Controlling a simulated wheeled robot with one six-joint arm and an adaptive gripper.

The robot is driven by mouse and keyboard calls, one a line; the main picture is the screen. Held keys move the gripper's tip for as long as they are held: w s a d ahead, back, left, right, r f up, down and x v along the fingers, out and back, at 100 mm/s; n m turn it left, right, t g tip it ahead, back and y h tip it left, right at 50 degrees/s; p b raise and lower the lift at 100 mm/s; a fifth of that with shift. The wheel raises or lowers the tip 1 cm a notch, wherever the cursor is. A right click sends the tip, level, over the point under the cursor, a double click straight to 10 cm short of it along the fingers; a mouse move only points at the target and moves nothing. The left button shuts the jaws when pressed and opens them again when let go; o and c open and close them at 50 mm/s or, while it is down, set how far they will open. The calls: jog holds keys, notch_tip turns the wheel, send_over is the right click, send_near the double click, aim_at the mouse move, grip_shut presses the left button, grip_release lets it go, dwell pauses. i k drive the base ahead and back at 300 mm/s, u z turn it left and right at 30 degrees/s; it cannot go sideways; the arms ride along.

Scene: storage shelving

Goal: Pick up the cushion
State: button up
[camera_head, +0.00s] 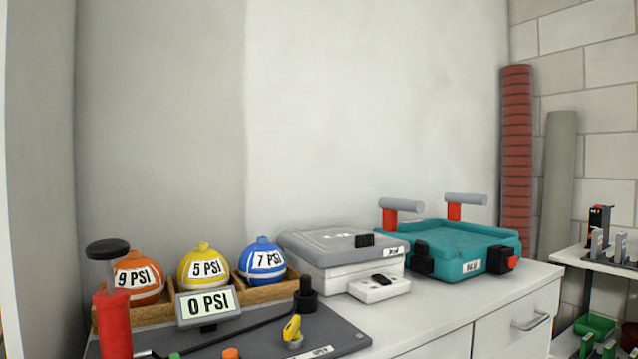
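I can make out no cushion in this view. My gripper is not in view either. On the counter stand a teal case-like device (455,243) with two grey-and-red handles and a grey-and-white box (340,252) to its left. Orange (138,280), yellow (204,266) and blue (263,261) balls with PSI labels sit in a wooden tray (156,315).
A red pump (114,318) and a "0 PSI" display (208,304) stand at the left by a dark panel (322,334). The white counter (440,316) has bare room at its front right. A shelf (570,256) holds small items at the right.

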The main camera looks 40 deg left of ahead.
aim_at(326, 249)
jog(key=u, duration=0.65)
jog(key=i, duration=0.6)
jog(key=u, duration=0.75)
